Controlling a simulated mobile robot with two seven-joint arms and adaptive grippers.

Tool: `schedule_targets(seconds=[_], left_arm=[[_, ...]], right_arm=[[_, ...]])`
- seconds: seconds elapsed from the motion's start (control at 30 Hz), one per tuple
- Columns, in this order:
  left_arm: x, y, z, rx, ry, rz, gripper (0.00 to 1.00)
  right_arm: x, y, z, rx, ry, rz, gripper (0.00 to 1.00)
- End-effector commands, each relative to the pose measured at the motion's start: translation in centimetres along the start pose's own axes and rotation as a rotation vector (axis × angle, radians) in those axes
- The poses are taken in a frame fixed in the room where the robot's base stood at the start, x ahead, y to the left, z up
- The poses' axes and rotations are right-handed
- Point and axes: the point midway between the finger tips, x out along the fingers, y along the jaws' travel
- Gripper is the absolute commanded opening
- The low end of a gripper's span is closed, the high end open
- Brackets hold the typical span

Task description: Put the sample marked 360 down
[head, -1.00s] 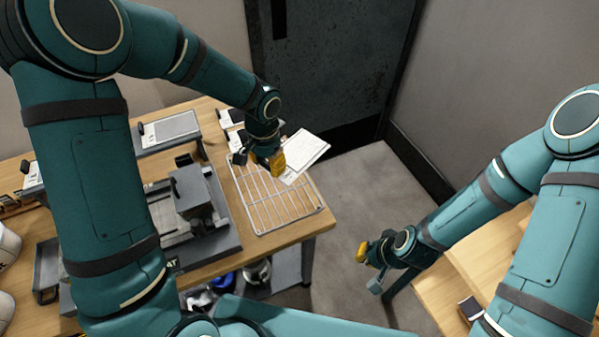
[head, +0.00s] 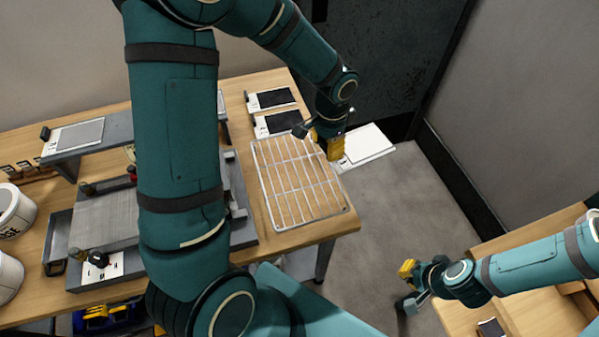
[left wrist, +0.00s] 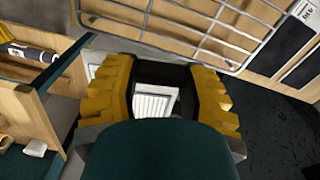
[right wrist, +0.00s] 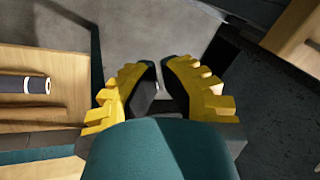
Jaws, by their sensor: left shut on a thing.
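My left gripper (head: 328,140) is shut on a flat white sample (head: 365,145), held past the back right corner of the wire rack (head: 347,208). Part of the sample shows between the fingers in the left wrist view (left wrist: 155,102). No number can be read on it. The rack lies empty on the right end of the table (head: 262,222). Two dark samples with white labels, one further back (head: 272,99) and one nearer (head: 280,121), lie behind the rack. My right gripper (head: 407,270) hangs low on the right, its fingertips nearly together with nothing seen between them (right wrist: 160,63).
A grey raised stand (head: 118,128) bears a grey sample (head: 80,135). A grey tray-like station (head: 105,215) stands left of the rack, partly hidden by my left arm. White tubs (head: 12,215) stand at far left. Another wooden surface (head: 455,318) is at lower right.

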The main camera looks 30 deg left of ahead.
Motion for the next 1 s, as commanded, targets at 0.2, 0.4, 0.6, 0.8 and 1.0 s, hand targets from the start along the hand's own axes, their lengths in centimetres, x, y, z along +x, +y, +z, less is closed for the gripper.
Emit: schedule_targets(seconds=[0.2, 0.4, 0.6, 0.8, 1.0], left_arm=[[0.0, -3.5, 4.7, 0.047, -0.001, -0.003, 0.04], [-0.2, -6.1, 10.1, 0.114, 0.001, -0.002, 0.04], [-0.4, -7.1, 13.1, 0.158, 0.002, 0.001, 0.04], [2.2, -7.2, 13.7, 0.171, -0.001, 0.005, 0.04], [5.2, -7.2, 13.6, 0.169, 0.001, 0.003, 0.04]], right_arm=[[1.6, 0.6, 0.7, -0.004, -0.013, -0.001, 0.0], [3.1, 1.2, 1.3, -0.008, -0.026, -0.003, 0.0], [3.7, 1.4, 1.7, -0.01, -0.034, -0.004, 0.0], [4.6, 1.7, 1.7, -0.011, -0.033, -0.004, 0.0], [5.4, 2.0, 1.6, -0.012, -0.028, -0.003, 0.0]])
